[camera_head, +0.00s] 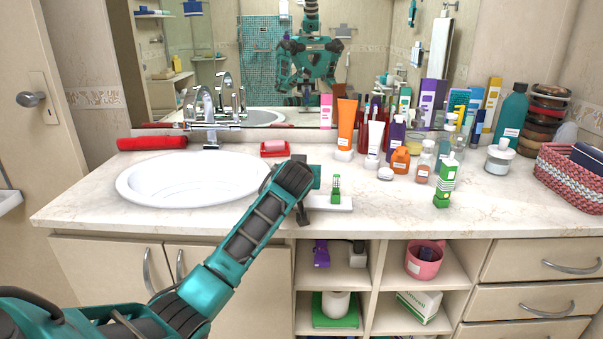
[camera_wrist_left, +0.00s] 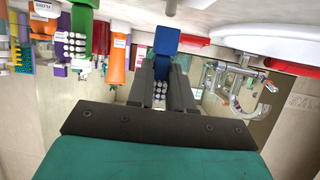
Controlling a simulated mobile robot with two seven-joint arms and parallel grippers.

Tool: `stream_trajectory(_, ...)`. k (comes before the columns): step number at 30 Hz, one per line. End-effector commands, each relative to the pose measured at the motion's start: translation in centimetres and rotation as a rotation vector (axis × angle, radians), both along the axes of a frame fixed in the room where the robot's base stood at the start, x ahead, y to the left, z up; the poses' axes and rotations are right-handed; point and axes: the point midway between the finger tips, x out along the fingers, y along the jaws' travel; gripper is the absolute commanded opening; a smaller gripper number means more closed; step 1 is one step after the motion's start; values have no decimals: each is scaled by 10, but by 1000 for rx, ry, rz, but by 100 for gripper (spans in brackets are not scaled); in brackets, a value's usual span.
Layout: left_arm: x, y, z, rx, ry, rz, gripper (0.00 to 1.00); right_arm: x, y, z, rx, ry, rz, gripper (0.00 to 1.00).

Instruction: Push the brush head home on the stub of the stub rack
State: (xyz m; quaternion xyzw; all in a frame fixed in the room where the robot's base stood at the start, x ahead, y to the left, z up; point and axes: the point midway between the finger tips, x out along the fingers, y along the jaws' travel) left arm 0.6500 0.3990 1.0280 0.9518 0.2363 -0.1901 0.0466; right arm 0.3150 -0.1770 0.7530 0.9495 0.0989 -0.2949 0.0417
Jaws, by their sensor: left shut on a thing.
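The stub rack (camera_head: 328,204) is a low white strip near the counter's front edge, right of the basin. A green brush head (camera_head: 335,188) with pale bristles stands upright toward its right part. My left gripper (camera_head: 305,205) is over the rack's left end, beside the green head. In the left wrist view my left gripper (camera_wrist_left: 161,92) is shut on a blue brush head (camera_wrist_left: 167,41), with white bristles showing between the fingers. The gripper hides the stub, so I cannot tell whether the blue head touches it. My right gripper is not in view.
The basin (camera_head: 190,178) lies left of the rack, with a pink soap in a red dish (camera_head: 274,148) behind. Tubes and bottles, including an orange tube (camera_head: 346,124), crowd the back. A green bottle (camera_head: 445,182) stands to the right. The counter between is clear.

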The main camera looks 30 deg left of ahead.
Motion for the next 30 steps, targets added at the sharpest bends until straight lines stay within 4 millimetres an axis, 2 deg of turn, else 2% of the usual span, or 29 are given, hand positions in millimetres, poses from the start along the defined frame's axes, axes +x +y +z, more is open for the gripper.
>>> stream_trajectory(30,0,0,0,0,0,0,0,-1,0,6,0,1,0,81)
